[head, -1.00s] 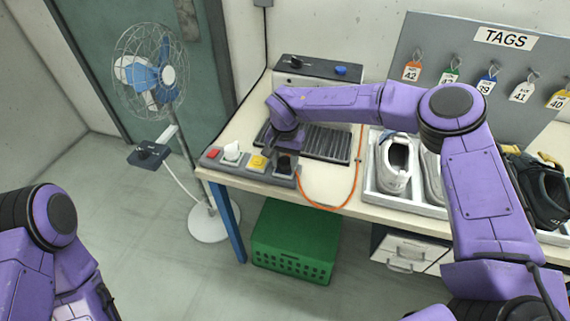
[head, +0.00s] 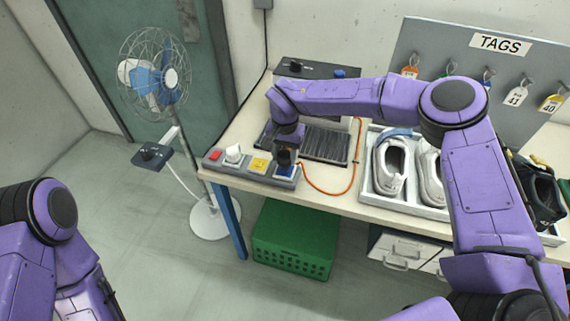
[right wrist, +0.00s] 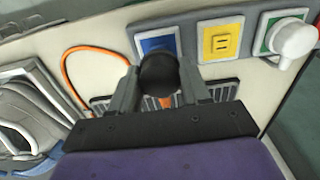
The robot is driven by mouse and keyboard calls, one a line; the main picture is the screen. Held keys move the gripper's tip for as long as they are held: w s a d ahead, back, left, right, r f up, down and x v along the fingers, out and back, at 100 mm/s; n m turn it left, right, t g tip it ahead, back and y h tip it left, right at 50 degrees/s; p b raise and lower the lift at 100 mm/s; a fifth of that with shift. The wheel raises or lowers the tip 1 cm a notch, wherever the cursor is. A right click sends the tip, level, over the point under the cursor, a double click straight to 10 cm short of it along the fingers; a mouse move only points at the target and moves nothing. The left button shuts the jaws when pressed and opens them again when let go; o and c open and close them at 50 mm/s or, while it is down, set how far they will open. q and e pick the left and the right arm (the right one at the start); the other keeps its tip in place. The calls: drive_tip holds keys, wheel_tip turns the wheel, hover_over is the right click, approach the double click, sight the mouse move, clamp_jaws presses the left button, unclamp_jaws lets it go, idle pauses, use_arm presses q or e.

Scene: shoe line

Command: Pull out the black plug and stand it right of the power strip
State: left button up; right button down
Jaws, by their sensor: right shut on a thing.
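The grey power strip (head: 228,166) lies along the table's front left edge, with a red switch, a white plug (head: 233,154), a bare yellow socket (head: 258,164) and a blue socket (head: 285,170). My right gripper (head: 286,154) is shut on the black plug (head: 284,158), above the blue socket. In the right wrist view the plug's round black top (right wrist: 158,73) sits between both fingers, with the blue socket (right wrist: 157,45) showing beyond it. I cannot tell whether its prongs are fully clear. My left gripper is out of view.
An orange cord (head: 328,193) loops on the table right of the strip. A dark ribbed grille (head: 325,145) lies behind. A tray of white shoes (head: 388,170) stands further right. A bare patch of table lies between strip and tray.

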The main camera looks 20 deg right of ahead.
drive_tip(key=shift+r+p, duration=0.9)
drive_tip(key=shift+r, duration=0.25)
drive_tip(key=shift+f, duration=0.1)
